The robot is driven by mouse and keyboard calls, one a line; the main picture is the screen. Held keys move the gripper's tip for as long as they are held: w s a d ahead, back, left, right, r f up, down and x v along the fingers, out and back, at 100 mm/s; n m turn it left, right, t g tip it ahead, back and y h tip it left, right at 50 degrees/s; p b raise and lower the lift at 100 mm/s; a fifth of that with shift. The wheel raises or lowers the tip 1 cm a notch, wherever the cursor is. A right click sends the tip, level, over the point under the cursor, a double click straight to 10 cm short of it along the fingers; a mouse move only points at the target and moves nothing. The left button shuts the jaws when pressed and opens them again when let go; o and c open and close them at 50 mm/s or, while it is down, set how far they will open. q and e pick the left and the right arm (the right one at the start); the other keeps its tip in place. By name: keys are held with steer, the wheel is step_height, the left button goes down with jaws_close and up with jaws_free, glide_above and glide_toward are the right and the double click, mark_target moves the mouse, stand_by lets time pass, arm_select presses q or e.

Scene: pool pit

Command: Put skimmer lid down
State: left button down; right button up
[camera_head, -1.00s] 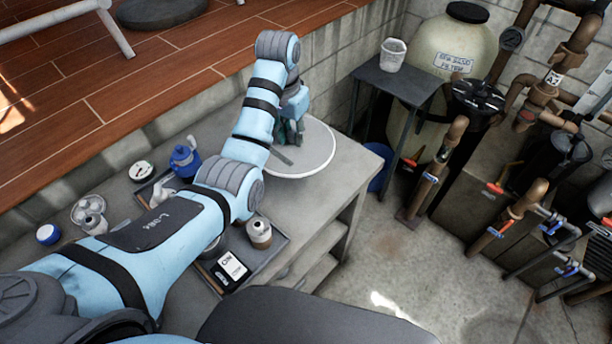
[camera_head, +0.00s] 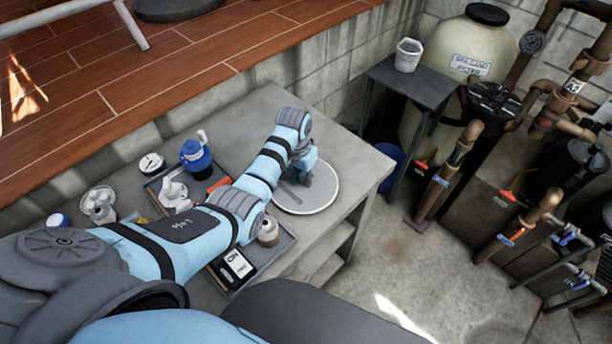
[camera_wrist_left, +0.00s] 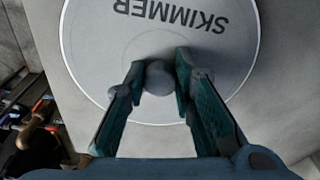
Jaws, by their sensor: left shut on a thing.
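The skimmer lid (camera_head: 322,201) is a round, pale grey disc with a lighter rim, flat over the right part of the grey bench. In the left wrist view the lid (camera_wrist_left: 95,45) shows the word SKIMMER upside down and a round grey knob (camera_wrist_left: 158,80) near its lower middle. My left gripper (camera_head: 299,182) points down over the lid. In the left wrist view its two teal fingers (camera_wrist_left: 158,72) are closed on the knob from both sides. The lid looks level and at or very near the bench top; I cannot tell whether it touches. My right gripper is not in view.
A dark tray (camera_head: 287,248) holds a bottle (camera_head: 268,231) and a black-and-white box (camera_head: 232,266). A blue jug (camera_head: 196,155) and a white bottle (camera_head: 173,194) stand farther left. The bench (camera_head: 345,155) is bare behind the lid. A dark side table (camera_head: 425,85) stands beyond its right end.

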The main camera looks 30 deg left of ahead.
mark_target(299, 188)
arm_select(q)
steer(key=c, duration=1.3)
jaws_free()
steer(key=shift+c, duration=0.2)
steer(key=shift+s, duration=0.1)
step_height(299, 188, up, 12)
steer(key=s, duration=0.1)
steer(key=shift+s, duration=0.2)
steer(key=shift+a, duration=0.1)
